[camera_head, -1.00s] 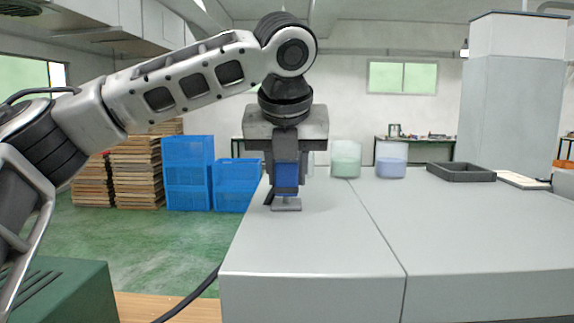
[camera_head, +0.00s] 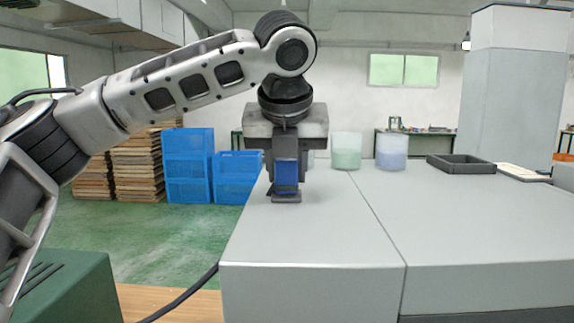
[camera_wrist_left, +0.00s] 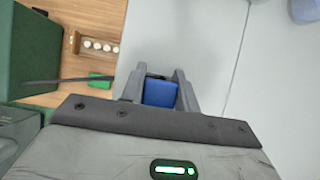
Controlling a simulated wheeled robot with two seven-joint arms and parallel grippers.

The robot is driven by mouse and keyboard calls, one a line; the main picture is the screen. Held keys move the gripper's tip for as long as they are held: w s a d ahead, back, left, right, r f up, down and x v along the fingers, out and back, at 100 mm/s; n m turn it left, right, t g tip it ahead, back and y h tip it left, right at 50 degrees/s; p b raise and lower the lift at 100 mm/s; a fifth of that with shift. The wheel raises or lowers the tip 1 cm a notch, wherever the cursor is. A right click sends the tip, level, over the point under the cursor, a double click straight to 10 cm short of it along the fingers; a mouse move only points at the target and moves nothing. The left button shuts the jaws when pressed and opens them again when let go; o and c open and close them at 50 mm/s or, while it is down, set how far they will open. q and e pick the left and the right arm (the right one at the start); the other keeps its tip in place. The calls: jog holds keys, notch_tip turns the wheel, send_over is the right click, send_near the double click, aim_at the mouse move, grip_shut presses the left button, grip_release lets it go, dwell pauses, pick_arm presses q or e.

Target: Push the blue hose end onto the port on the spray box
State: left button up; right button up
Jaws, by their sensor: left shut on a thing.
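My left gripper (camera_head: 286,185) points straight down and is shut on the blue hose end (camera_head: 287,173). The hose end also shows between the fingers in the left wrist view (camera_wrist_left: 160,93). Right beneath it is the small grey port (camera_head: 286,198) on the flat top of the light grey spray box (camera_head: 310,238). The hose end's lower edge meets or nearly meets the port; I cannot tell how far it is on. In the left wrist view the hose end hides the port. My right gripper is not in view.
Two translucent cups, one greenish (camera_head: 346,155) and one bluish (camera_head: 391,155), stand farther back. A dark tray (camera_head: 461,164) lies at the right. A green ribbed case (camera_head: 65,290) stands at lower left. A black cable (camera_head: 185,297) runs low left of the box. Blue crates (camera_head: 188,165) stand behind.

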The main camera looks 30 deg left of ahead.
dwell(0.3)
pick_arm(q)
jog(key=o, duration=1.5)
jog(key=shift+f, duration=0.1)
jog(key=shift+r, duration=3.05)
jog(key=v, duration=1.6)
jog(key=shift+f, duration=0.1)
